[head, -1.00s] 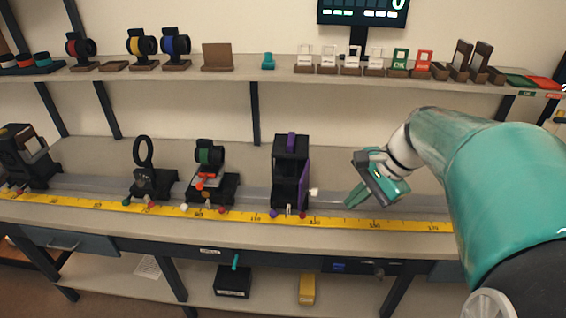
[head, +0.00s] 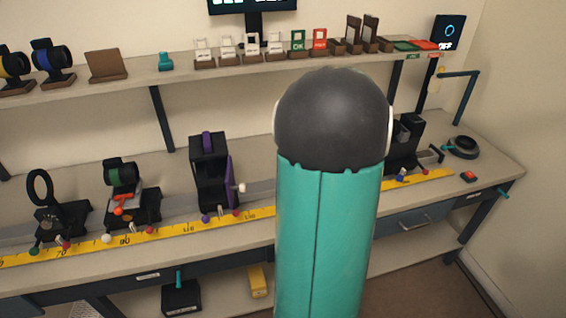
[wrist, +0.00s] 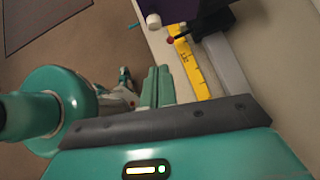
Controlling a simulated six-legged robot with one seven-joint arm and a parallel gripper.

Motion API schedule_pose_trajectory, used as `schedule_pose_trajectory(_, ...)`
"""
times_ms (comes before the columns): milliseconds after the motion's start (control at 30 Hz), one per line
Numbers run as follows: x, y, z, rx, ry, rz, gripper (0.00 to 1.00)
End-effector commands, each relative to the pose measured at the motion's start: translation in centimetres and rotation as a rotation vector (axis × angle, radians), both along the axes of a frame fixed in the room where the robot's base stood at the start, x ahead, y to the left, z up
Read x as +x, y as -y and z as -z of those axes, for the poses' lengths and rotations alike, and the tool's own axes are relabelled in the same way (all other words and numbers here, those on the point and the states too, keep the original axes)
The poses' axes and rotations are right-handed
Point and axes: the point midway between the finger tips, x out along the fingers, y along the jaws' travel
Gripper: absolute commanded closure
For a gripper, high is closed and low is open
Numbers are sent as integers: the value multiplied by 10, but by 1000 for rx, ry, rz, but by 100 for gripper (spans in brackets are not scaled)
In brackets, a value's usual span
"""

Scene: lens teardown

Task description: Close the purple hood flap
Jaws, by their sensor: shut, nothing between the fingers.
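The black hood (head: 207,160) stands on the bench rail, upright. Its purple flap (head: 229,178) hangs at the right side, swung out from the box, with a white knob (head: 241,187) on its outer face. In the wrist view the white knob (wrist: 153,20) and a sliver of purple flap show at the top edge, beside the dark hood. My gripper (wrist: 157,72) is shut and empty, its teal fingers pointing toward the knob but apart from it. In the head view my arm hides the gripper.
A yellow ruler (head: 170,232) runs along the bench front. A lens holder with a green band (head: 121,173) and a ring stand (head: 42,190) stand left of the hood. A dark device (head: 407,140) stands to the right. A shelf (head: 130,85) of small parts runs above.

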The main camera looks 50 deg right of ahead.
Motion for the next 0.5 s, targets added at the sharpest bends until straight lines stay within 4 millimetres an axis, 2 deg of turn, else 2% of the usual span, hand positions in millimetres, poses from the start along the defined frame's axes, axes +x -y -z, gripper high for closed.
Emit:
schedule_pose_trajectory(300, 35, -34, 46, 2, -1, -5, 100)
schedule_pose_trajectory(500, 58, -55, 44, -2, 1, -6, 100)
